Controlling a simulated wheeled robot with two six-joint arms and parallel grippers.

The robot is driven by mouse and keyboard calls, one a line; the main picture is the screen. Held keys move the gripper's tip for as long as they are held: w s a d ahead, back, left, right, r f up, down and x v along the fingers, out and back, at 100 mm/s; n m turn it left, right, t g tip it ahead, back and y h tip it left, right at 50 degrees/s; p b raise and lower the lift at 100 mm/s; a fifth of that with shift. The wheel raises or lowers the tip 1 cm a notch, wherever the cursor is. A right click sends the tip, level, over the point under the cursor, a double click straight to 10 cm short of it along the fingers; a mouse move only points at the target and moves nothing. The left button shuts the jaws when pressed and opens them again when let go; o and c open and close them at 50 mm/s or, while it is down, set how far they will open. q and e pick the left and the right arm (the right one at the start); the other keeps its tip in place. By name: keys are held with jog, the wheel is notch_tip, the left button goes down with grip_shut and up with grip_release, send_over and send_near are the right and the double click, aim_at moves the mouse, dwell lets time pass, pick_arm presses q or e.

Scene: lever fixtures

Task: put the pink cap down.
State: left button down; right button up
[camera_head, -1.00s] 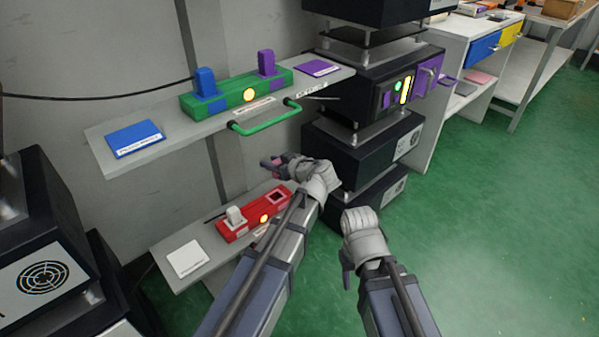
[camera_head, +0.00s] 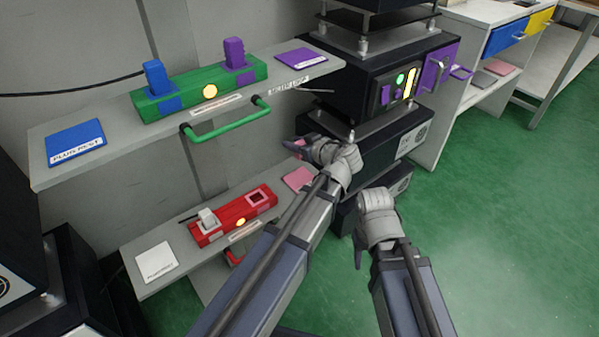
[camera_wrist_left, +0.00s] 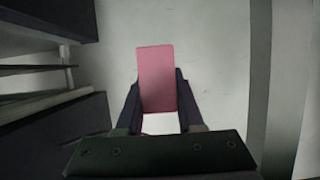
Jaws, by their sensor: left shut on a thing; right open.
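My left gripper (camera_head: 297,149) is shut on the pink cap (camera_wrist_left: 156,75) and holds it in the air in front of the lower shelf's right end. In the left wrist view the cap is a flat-faced pink block between the two dark fingers; in the head view only a small part shows. A pink pad (camera_head: 299,178) lies on the lower shelf (camera_head: 190,262), just below the gripper and partly hidden by my left arm. The red block (camera_head: 233,216) on that shelf has an empty dark socket at its right. My right gripper (camera_head: 374,262) is open, low at the right.
A white plug (camera_head: 208,217) stands in the red block, left of a lit yellow button. A white pad (camera_head: 156,261) lies at left. Above, the upper shelf (camera_head: 110,165) carries a green block (camera_head: 198,88) and has a green handle (camera_head: 228,128). Black machines (camera_head: 385,145) stand close at right.

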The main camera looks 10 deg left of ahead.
aim_at(295, 174)
pick_arm(q)
jog(key=shift+f+b, duration=4.25)
jog(key=shift+f, duration=0.4)
jog(key=shift+f, duration=0.15)
jog(key=c, duration=0.5)
grip_release()
